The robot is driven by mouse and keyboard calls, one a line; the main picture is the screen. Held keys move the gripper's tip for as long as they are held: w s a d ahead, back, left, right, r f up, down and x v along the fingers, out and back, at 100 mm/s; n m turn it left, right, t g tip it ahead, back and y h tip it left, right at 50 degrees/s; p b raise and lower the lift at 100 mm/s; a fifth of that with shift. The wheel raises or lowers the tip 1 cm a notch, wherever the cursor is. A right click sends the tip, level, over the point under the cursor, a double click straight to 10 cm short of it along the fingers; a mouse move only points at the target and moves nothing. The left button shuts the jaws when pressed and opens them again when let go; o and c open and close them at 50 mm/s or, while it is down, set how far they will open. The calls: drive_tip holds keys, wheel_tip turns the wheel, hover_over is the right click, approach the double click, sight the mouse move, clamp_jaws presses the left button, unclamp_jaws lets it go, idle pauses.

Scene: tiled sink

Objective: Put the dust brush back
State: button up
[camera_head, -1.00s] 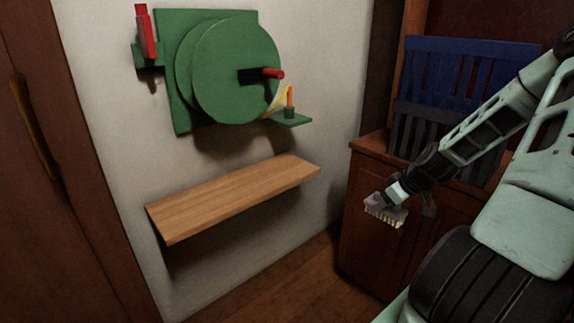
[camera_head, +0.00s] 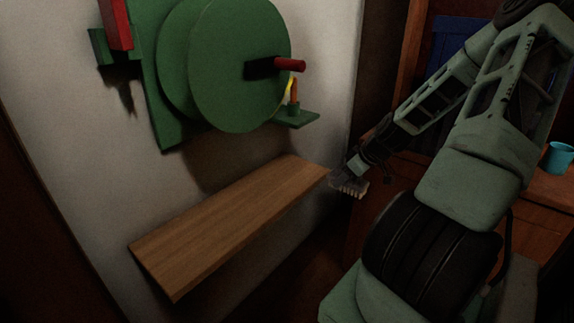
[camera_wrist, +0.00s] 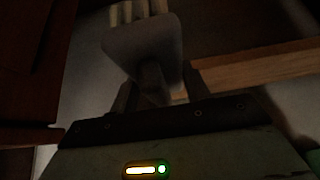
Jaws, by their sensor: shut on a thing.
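The dust brush (camera_head: 350,186) is a grey block with pale bristles, held in my gripper (camera_head: 352,170) near the right end of the wooden shelf. The bristles point downward in the head view. In the wrist view the brush (camera_wrist: 143,48) fills the upper middle, its handle between the fingers of my gripper (camera_wrist: 155,92). The gripper is shut on it. The wooden wall shelf (camera_head: 225,225) is bare. Its edge also shows at the right of the wrist view (camera_wrist: 255,68). I cannot tell whether the brush touches the shelf.
A green wheel device (camera_head: 235,65) with red handles is fixed to the wall above the shelf. A small green ledge (camera_head: 297,118) juts out at its right. A wooden cabinet (camera_head: 540,212) with a turquoise mug (camera_head: 558,157) stands at the right.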

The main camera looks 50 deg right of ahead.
sight(333, 172)
drive_tip(key=w+b, duration=0.1)
drive_tip(key=w, duration=0.5)
drive_tip(key=w+a, duration=0.1)
drive_tip(key=w, duration=0.5)
drive_tip(key=w+b, duration=0.1)
drive_tip(key=w, duration=0.4)
drive_tip(key=shift+w+a+b, duration=0.25)
drive_tip(key=shift+w+b, duration=0.1)
drive_tip(key=shift+w, duration=0.05)
drive_tip(key=shift+f, duration=0.3)
drive_tip(key=shift+f, duration=0.1)
drive_tip(key=o, duration=0.9)
drive_tip(key=shift+o, duration=0.2)
drive_tip(key=shift+r, duration=0.25)
drive_tip(key=s+r, duration=0.2)
drive_tip(key=shift+s+d+r, duration=0.2)
drive_tip(key=shift+s+d, duration=0.05)
drive_tip(key=shift+s, duration=0.05)
drive_tip(key=s, duration=0.3)
drive_tip(key=s+p, duration=0.1)
drive_tip(key=s, duration=0.7)
drive_tip(key=shift+d+f+p, duration=0.1)
drive_tip(key=shift+d+p, duration=0.2)
drive_tip(key=shift+p, duration=0.1)
